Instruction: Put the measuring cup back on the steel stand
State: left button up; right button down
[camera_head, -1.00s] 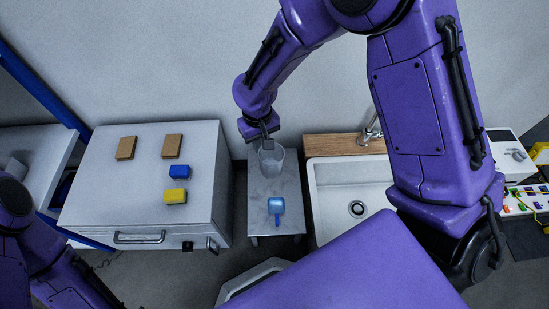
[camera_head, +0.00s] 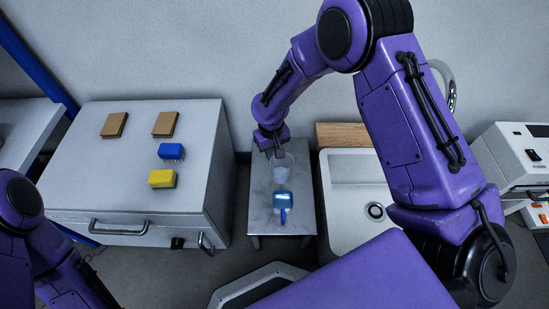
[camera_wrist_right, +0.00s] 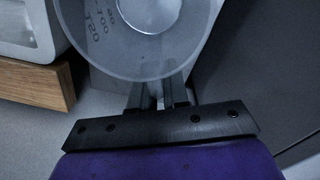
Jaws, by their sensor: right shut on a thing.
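The measuring cup (camera_head: 283,170) is a clear, tapered vessel in the head view, over the far half of the steel stand (camera_head: 262,225). My right gripper (camera_head: 273,150) is shut on its far side. In the right wrist view, the round cup (camera_wrist_right: 140,62) fills the top middle with printed marks on its wall, and the gripper fingers (camera_wrist_right: 158,97) are at its rim. The cup looks upright. I cannot tell whether its base touches the stand. My left arm shows at the left edge, but its gripper is out of view.
A blue scoop (camera_head: 283,200) lies on the stand just in front of the cup. A white sink (camera_head: 340,215) with a wooden board (camera_head: 340,135) is to the right. A grey cabinet (camera_head: 110,180) to the left bears brown blocks, a blue brush (camera_head: 171,151) and a yellow sponge (camera_head: 162,178).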

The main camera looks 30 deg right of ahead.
jog(key=w+f+b, duration=0.1)
jog(key=f, duration=0.1)
jog(key=w+d+f+b, duration=0.1)
jog(key=w+f, duration=0.1)
jog(key=w+d+f+b, duration=0.1)
jog(key=f, duration=0.1)
jog(key=shift+w+d, duration=0.25)
jog(key=f+b, duration=0.2)
jog(key=f, duration=0.1)
jog(key=shift+w+d+f, duration=0.1)
jog(key=shift+w+f, duration=0.1)
jog(key=shift+f, duration=0.1)
jog(key=shift+r, duration=0.15)
jog(key=c, duration=1.1)
grip_release()
pick_arm(q)
jog(key=f, duration=0.5)
jog(key=shift+s+d+f, duration=0.2)
jog(key=shift+s+f, duration=0.05)
jog(key=shift+f, duration=0.1)
jog(key=r+p, duration=0.5)
jog(key=shift+w+a+r, duration=0.2)
jog(key=shift+w, duration=0.05)
pick_arm(e)
notch_tip(320, 180, up, 12)
